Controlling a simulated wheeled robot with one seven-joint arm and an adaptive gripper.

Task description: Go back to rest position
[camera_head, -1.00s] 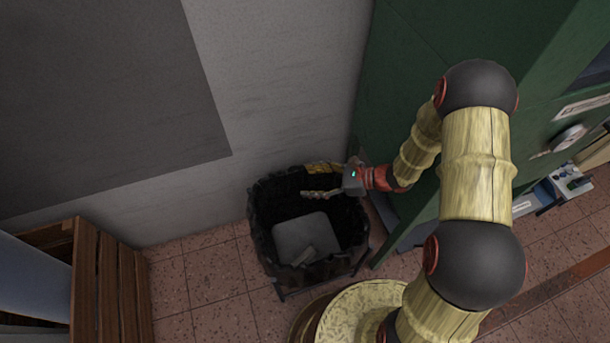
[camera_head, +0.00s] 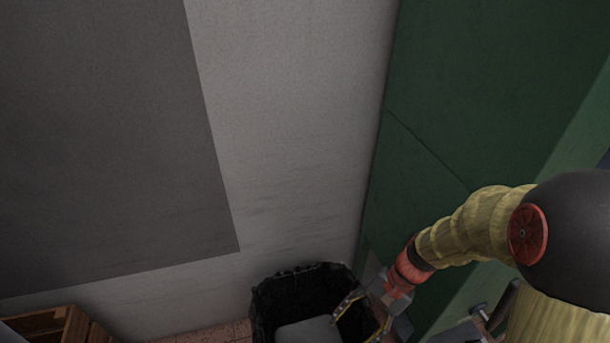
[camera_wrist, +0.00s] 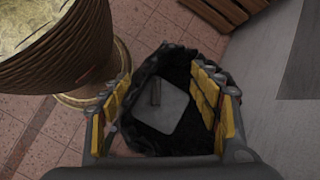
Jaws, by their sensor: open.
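My gripper (camera_head: 365,318) is at the lower middle of the head view, at the right side of a black-lined bin (camera_head: 275,303). In the wrist view my gripper (camera_wrist: 168,108) has its two yellow-padded fingers spread wide, with nothing between them. The bin (camera_wrist: 148,134) lies beyond the fingers in that view. The grey piece also shows in the head view (camera_head: 308,332), cut by the lower edge.
A green cabinet (camera_head: 470,90) stands on the right, close behind my arm. A grey wall (camera_head: 290,130) is at the back. A wooden slatted crate (camera_head: 55,325) is at the lower left, with some tiled floor (camera_head: 215,335) between it and the bin.

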